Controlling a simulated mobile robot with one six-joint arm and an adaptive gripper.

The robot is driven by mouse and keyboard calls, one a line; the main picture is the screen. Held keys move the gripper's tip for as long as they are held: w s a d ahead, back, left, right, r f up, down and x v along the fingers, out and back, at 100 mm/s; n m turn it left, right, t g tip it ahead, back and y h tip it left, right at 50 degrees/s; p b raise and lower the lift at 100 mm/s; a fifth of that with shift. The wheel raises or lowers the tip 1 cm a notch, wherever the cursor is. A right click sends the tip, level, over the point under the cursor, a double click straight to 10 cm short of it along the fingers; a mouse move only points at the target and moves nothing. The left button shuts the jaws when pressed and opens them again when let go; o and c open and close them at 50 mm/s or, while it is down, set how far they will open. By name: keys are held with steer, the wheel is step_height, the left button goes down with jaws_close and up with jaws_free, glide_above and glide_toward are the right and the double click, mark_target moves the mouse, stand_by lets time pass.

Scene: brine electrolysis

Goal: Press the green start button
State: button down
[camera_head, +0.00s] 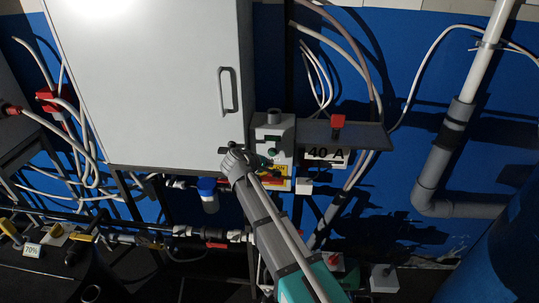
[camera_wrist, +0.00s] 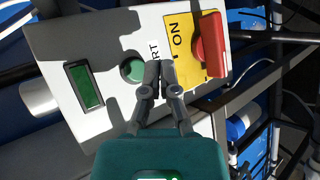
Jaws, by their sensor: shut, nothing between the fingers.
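The green start button (camera_wrist: 132,69) is a round button on a pale control panel (camera_wrist: 112,32) in the wrist view. Part of the word START shows beside it. In the head view the button (camera_head: 271,152) is small on the front of the pale box. My gripper (camera_wrist: 160,68) is shut and empty, its two fingertips together. In the wrist view the tips appear just right of the button, over the lettering, and leave the button mostly uncovered. I cannot tell how far the tips stand from the panel. The fingers are not clear in the head view.
A green display (camera_wrist: 85,88) lies left of the button. A yellow ON plate (camera_wrist: 182,45) with a red switch handle (camera_wrist: 212,42) lies right of it. A large grey cabinet (camera_head: 150,85) with a handle stands left of the box. A dark shelf (camera_head: 355,134) juts out right.

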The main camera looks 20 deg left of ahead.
mark_target(274, 156)
steer(key=shift+w+a, duration=0.25)
steer(key=shift+w, duration=0.75)
steer(key=shift+w, duration=0.1)
stand_by(0.8)
steer(key=shift+w+a, duration=0.1)
steer(key=shift+w, duration=0.25)
steer(key=shift+w+a, duration=0.1)
steer(key=shift+w, duration=0.45)
stand_by(1.2)
steer(key=shift+s, duration=0.1)
stand_by(0.3)
steer(key=shift+s+d, duration=0.2)
steer(key=shift+s, duration=0.6)
steer(key=shift+s, duration=0.1)
steer(key=shift+s+d, duration=0.2)
steer(key=shift+s, duration=0.6)
steer(key=shift+s+d, duration=0.2)
steer(key=shift+s, duration=0.55)
steer(key=shift+s+d, duration=0.2)
steer(key=shift+s, duration=0.6)
